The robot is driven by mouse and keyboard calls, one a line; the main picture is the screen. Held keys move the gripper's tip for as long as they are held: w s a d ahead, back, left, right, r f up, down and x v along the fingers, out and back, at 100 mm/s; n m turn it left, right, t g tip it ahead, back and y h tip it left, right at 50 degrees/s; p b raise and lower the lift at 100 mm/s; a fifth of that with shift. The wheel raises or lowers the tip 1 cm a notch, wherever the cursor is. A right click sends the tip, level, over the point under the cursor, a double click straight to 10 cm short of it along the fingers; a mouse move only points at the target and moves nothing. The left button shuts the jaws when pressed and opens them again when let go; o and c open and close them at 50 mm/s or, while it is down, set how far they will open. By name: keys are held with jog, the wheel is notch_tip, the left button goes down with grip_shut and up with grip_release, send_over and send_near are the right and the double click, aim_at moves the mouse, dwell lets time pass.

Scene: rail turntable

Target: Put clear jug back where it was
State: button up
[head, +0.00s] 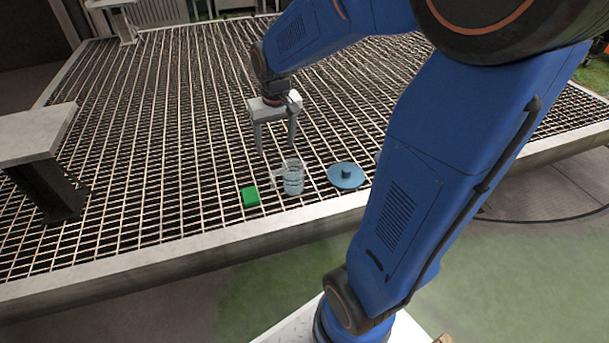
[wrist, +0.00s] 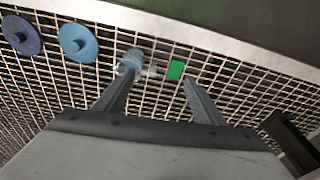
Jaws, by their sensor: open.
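The clear jug (head: 293,180) stands upright on the grated table near its front edge, with its handle toward the left. It also shows in the wrist view (wrist: 131,61), just beyond the left fingertip. A flat green square (head: 250,196) lies on the grating to the left of the jug; in the wrist view the green square (wrist: 175,69) shows beyond and between the fingertips. My gripper (head: 275,148) is open and empty, fingers pointing down, above and behind the jug and green square. In the wrist view, nothing is between the fingers (wrist: 160,80).
A light blue disc with a knob (head: 346,176) lies right of the jug. A darker blue disc (wrist: 20,36) lies beyond it in the wrist view, mostly hidden by my arm in the head view. A grey-topped stand (head: 35,135) is at left. The grating (head: 150,130) behind is largely free.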

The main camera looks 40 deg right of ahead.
jog(key=s+a+r+n+t, duration=0.1)
jog(key=s+a+r, duration=0.1)
jog(key=s, duration=0.8)
jog(key=s+a+r+n+t, duration=0.1)
jog(key=s+a+r+t, duration=0.1)
jog(key=s, duration=0.9)
jog(key=shift+s+a+r, duration=0.3)
jog(key=shift+a+r, duration=0.15)
jog(key=shift+r, duration=0.6)
